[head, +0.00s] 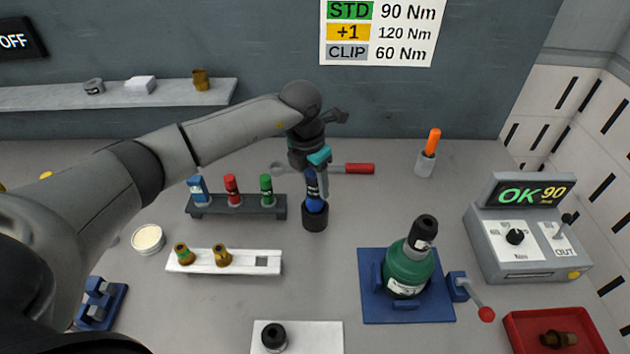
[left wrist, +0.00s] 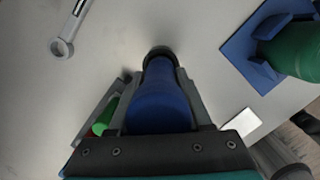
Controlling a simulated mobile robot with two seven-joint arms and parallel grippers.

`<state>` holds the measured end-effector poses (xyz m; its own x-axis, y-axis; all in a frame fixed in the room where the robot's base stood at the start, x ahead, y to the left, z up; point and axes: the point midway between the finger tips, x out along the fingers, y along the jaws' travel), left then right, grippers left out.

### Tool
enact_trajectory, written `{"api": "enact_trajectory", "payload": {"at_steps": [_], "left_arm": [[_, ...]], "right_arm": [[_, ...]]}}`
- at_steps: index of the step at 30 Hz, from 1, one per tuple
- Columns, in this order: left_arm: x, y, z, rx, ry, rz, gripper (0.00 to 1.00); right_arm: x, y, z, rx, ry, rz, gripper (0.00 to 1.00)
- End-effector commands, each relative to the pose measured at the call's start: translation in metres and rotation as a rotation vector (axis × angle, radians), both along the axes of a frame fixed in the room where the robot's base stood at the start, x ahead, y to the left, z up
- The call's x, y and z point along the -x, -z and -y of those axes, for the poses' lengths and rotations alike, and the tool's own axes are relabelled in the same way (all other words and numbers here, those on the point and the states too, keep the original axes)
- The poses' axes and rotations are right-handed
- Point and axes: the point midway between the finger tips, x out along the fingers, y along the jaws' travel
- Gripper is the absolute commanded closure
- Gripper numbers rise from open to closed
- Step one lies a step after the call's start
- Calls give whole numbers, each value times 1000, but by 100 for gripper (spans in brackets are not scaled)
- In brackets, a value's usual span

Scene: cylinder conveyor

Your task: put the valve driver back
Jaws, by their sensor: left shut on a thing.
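The blue valve driver (head: 313,203) stands upright, right of the small rack, with its lower end at a black cup-shaped piece (head: 314,219). I cannot tell whether that piece is a holder or part of the tool. My left gripper (head: 315,184) is shut on the driver from above. In the left wrist view the blue body (left wrist: 162,95) lies between the fingers (left wrist: 160,100), with the black round piece (left wrist: 158,52) at its far end. The fingers hide part of the driver. My right gripper is not in view.
A dark rack (head: 240,208) with blue, red and green pieces stands close left. A wrench and red-handled tool (head: 358,168) lie behind. A green cylinder (head: 408,268) sits in a blue fixture (head: 375,312) at front right. A grey control box (head: 520,262) reads OK 90.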

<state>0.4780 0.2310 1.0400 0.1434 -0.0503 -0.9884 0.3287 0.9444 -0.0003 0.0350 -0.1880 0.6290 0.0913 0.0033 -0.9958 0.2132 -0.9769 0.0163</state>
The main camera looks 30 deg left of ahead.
Motion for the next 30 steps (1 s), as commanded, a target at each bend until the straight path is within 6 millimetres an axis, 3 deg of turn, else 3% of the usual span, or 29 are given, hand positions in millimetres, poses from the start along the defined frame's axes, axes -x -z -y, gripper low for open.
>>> {"api": "enact_trajectory", "payload": {"at_steps": [30], "left_arm": [[-1, 22, 0, 1, 0, 4, 100]], "right_arm": [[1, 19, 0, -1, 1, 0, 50]]}}
